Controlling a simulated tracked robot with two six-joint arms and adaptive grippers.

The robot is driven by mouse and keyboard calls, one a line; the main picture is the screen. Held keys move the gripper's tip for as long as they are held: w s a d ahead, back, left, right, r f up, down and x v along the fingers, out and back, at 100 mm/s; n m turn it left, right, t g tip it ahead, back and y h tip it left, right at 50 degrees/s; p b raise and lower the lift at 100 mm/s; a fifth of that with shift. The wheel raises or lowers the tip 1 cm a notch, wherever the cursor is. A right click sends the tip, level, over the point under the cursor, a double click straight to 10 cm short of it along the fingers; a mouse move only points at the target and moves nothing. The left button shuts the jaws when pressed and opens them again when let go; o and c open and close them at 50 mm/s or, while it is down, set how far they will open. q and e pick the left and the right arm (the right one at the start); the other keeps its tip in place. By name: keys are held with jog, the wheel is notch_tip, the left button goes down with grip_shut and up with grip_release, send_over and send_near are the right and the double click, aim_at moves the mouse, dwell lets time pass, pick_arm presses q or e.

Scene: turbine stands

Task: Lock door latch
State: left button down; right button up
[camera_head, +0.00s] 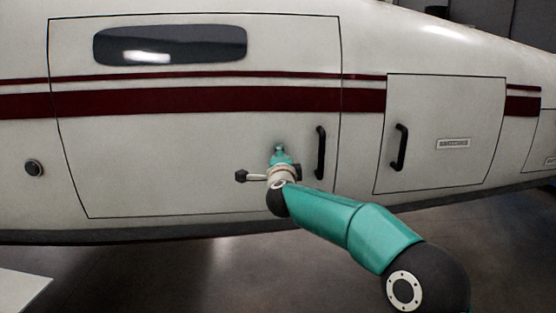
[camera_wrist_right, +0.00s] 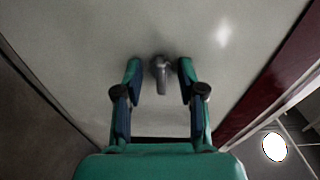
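The large door (camera_head: 200,130) is set flush in the white aircraft side, with a dark outline all round it. The door latch (camera_wrist_right: 161,78) is a small grey handle on the pale surface in the right wrist view. My right gripper (camera_wrist_right: 159,72) is open, with one finger on each side of the latch and a gap showing on both sides. In the head view my right gripper (camera_head: 279,157) is in front of the door's lower right part, and the latch is mostly hidden there. My left gripper is in neither view.
A black grab handle (camera_head: 320,153) stands out just right of my right gripper. A smaller door (camera_head: 440,120) with another black handle (camera_head: 400,147) is further right. A dark round fitting (camera_head: 34,168) is at the left. Below the fuselage is open grey floor (camera_head: 200,275).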

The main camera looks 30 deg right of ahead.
jog(key=shift+o, duration=0.4)
jog(key=shift+s+a, duration=0.1)
jog(key=b+v, duration=0.2)
jog(key=v, duration=0.2)
jog(key=shift+s+a, duration=0.2)
jog(key=shift+s, duration=0.1)
